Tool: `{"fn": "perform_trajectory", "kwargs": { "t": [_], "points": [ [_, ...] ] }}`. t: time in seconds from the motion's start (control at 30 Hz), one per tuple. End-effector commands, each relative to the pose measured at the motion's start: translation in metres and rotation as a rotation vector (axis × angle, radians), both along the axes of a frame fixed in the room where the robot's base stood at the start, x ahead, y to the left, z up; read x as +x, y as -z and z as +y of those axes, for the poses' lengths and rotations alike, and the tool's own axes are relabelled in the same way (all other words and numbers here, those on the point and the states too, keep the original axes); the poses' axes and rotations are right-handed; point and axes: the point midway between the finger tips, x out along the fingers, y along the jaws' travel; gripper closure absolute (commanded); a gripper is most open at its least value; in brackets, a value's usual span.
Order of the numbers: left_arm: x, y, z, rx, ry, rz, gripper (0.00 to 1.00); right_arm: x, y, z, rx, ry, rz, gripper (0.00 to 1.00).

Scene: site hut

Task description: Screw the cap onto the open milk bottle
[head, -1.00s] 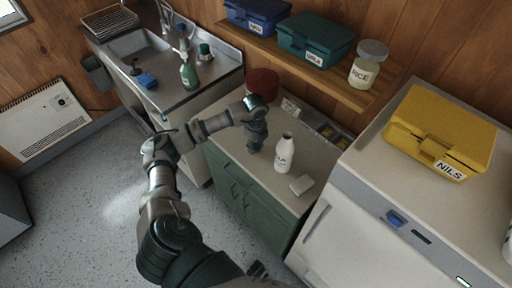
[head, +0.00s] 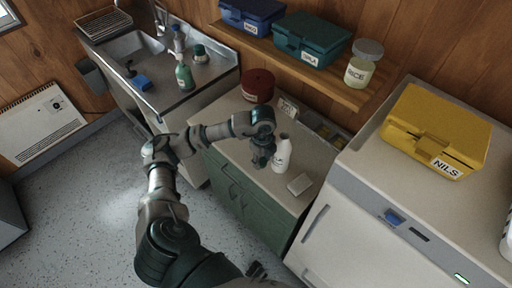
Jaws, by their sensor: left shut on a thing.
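The white milk bottle (head: 283,155) stands upright on the green cabinet's worktop, and its narrow neck points up. My left gripper (head: 259,166) points down just left of the bottle, low over the worktop, and overlaps the bottle's left edge in the picture. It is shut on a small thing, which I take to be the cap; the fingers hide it. I cannot tell whether the gripper touches the bottle. No cap shows elsewhere on the worktop.
A pale block (head: 300,184) lies right of the bottle near the front edge. A dark red tub (head: 257,85) and a label card (head: 288,107) stand behind. A shelf (head: 300,70) with boxes and a rice jar (head: 363,65) overhangs the back. A white appliance (head: 365,190) bounds the right.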

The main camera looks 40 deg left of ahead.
Motion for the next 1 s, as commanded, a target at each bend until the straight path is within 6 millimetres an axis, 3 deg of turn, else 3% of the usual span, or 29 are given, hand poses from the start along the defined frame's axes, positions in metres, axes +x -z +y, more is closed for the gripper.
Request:
{"fn": "perform_trajectory", "kwargs": {
  "t": [0.2, 0.4, 1.0],
  "points": [
    [-0.019, -0.003, -0.032, -0.001, 0.003, -0.001, 0.7, 0.001, -0.001, 0.0, 0.001, 0.0, -0.003, 0.6],
    [-0.029, -0.005, -0.048, -0.001, 0.001, -0.001, 0.7, 0.002, -0.001, 0.0, 0.001, 0.0, -0.007, 0.6],
    [-0.032, -0.006, -0.054, -0.001, 0.01, 0.0, 0.7, 0.0, 0.0, 0.0, 0.0, 0.0, -0.003, 0.6]
  ]
}}
